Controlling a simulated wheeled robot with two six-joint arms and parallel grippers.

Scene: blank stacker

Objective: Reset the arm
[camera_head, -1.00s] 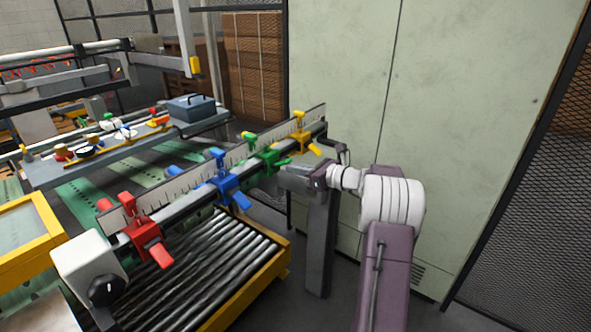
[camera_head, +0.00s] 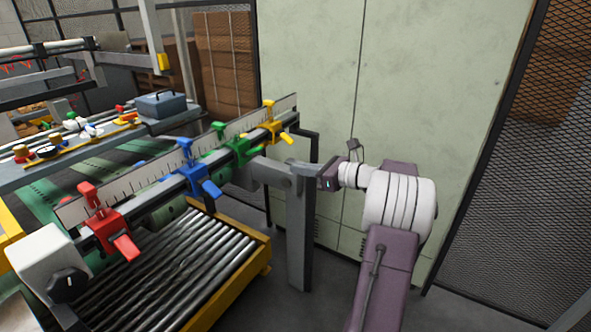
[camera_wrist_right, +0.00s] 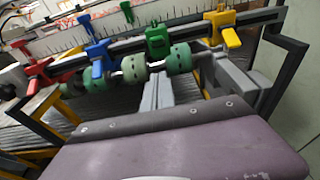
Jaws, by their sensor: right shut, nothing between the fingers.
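My right arm comes in from the lower right of the head view. Its gripper (camera_head: 303,168) is shut and empty, pointing left near the end of the rail. It is close to the grey post (camera_head: 299,230); I cannot tell whether they touch. The ruler rail (camera_head: 150,172) carries a red clamp (camera_head: 105,225), a blue clamp (camera_head: 193,175), a green clamp (camera_head: 232,146) and a yellow clamp (camera_head: 273,125). In the right wrist view the same clamps show beyond my purple wrist. My left gripper is not in view.
A roller conveyor (camera_head: 170,262) with a yellow frame lies below the rail. A pale green cabinet (camera_head: 430,90) stands behind my right arm, with mesh fencing (camera_head: 520,200) to its right. A grey toolbox (camera_head: 161,104) sits at the back left. Some floor is open beside the conveyor.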

